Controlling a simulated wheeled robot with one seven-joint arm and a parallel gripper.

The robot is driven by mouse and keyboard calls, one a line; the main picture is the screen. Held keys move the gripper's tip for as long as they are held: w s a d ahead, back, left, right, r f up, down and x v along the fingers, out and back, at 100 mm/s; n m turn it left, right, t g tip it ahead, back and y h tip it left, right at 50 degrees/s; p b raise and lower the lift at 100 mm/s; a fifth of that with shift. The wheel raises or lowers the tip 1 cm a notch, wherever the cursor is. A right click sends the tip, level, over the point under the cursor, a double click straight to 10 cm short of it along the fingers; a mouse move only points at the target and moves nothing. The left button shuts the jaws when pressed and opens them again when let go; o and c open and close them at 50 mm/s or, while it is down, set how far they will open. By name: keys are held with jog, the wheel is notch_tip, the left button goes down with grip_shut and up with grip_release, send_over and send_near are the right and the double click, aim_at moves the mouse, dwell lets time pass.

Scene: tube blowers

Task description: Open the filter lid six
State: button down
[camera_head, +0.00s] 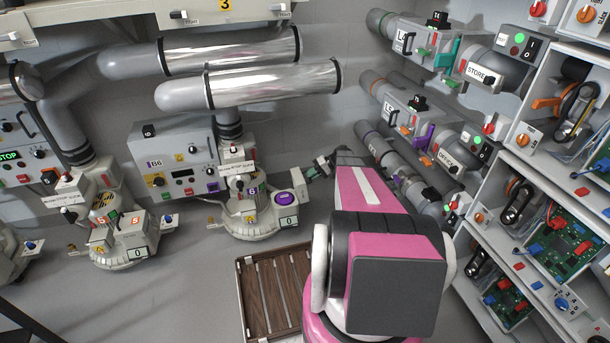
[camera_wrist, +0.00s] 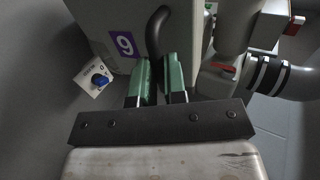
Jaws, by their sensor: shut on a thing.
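In the wrist view, a light grey panel (camera_wrist: 104,18) bears a purple label (camera_wrist: 124,45) whose numeral looks like a 9 or an upside-down 6. A dark curved handle (camera_wrist: 156,30) stands on this panel. My gripper (camera_wrist: 160,74) has its green fingers closed around the handle's lower end. In the head view, my gripper (camera_head: 322,166) is at the right side of the blower unit (camera_head: 256,222) below the panel marked B6 (camera_head: 172,160). A small grey upright part (camera_head: 299,186) shows beside it, next to a purple disc (camera_head: 287,198). The handle is not clear there.
A blue knob on a white plate (camera_wrist: 99,80) is left of the gripper in the wrist view. A pipe with striped bands (camera_wrist: 268,75) is at right. In the head view, shelves (camera_head: 535,180) stand at right, and a brown slatted crate (camera_head: 268,290) lies on the floor.

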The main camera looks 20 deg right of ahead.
jog(key=shift+d+f, duration=1.45)
jog(key=shift+f, duration=0.25)
jog(key=shift+f, duration=0.1)
jog(key=c, duration=1.3)
grip_release()
jog(key=shift+d, duration=0.1)
jog(key=shift+o, duration=0.7)
jog(key=v, duration=1.1)
jog(key=s+a+r+h, duration=0.4)
jog(key=s+a, duration=0.3)
jog(key=a, duration=0.2)
jog(key=s+a+r+h, duration=0.4)
jog(key=s+a+r, duration=0.1)
jog(key=s+a, duration=0.3)
jog(key=s+a+r+h, duration=0.3)
jog(key=s+a+r, duration=0.1)
jog(key=s+a, duration=0.4)
jog(key=shift+a+r+h, duration=0.25)
jog(key=shift+a+h, duration=0.15)
jog(key=shift+a, duration=0.8)
